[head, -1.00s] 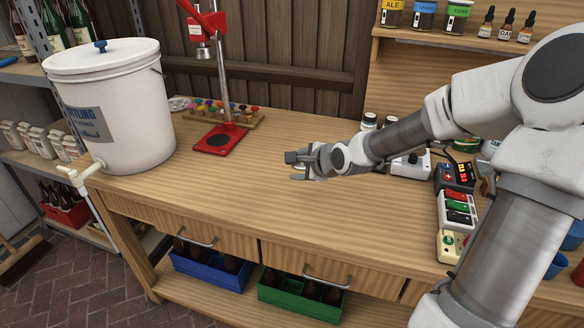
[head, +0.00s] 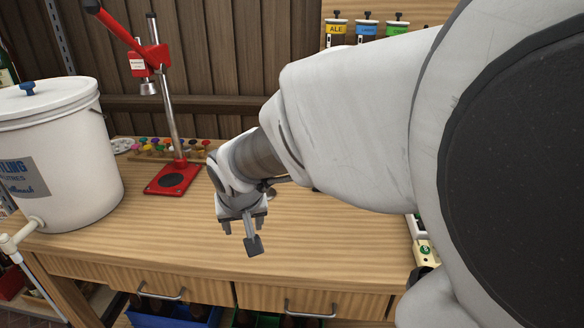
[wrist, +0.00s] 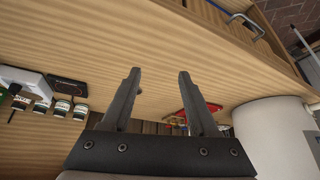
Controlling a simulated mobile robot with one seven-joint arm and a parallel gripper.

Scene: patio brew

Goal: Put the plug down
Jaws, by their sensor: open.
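My gripper (head: 246,236) hangs over the wooden worktop (head: 310,245) near its front in the head view, with its fingers pointing down. In the wrist view its two dark fingers (wrist: 160,74) stand apart, with nothing between them. I cannot make out a plug in any current view. My arm hides much of the right part of the worktop in the head view.
A white bucket (head: 62,160) with a tap stands at the left. A red press (head: 172,178) stands behind the gripper, beside a rack of coloured items (head: 165,152). Small jars (wrist: 62,108) and a black flat device (wrist: 68,87) show in the wrist view. The front middle worktop is clear.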

